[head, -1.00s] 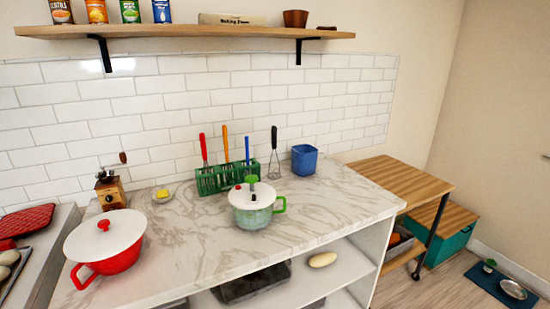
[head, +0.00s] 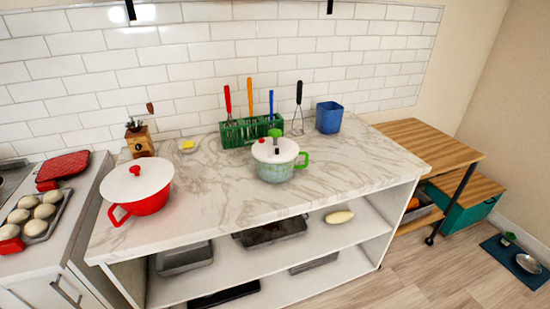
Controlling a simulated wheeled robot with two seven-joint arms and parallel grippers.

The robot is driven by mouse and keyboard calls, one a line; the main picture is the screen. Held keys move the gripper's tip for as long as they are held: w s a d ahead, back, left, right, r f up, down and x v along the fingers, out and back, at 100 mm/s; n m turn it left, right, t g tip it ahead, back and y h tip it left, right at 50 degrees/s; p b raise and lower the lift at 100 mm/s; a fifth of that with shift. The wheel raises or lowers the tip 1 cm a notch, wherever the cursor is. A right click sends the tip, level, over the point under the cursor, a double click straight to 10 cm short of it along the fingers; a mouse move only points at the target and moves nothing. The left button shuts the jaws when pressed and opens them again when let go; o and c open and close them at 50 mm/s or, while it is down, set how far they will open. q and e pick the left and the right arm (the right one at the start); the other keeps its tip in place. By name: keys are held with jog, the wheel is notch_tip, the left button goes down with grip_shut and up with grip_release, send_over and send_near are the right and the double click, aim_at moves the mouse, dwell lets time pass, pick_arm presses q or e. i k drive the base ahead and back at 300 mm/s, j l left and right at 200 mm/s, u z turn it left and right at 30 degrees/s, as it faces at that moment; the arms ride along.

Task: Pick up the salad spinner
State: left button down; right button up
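Neither of my grippers shows in the head view.
A red pot with a white lid (head: 137,190) stands on the counter at left. A green utensil rack (head: 238,133), a blue container (head: 329,117) and a grinder (head: 139,138) stand along the back. The counter (head: 220,205) is clear in front of the spinner.

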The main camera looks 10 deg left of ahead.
aim_at(270, 167)
jog(key=i+l, duration=0.25)
jog(key=i, duration=0.15)
jog(key=i+l+z, duration=0.15)
jog(key=i, duration=0.25)
jog(key=i+l, duration=0.3)
jog(key=i+z, duration=0.05)
jog(key=i, duration=0.05)
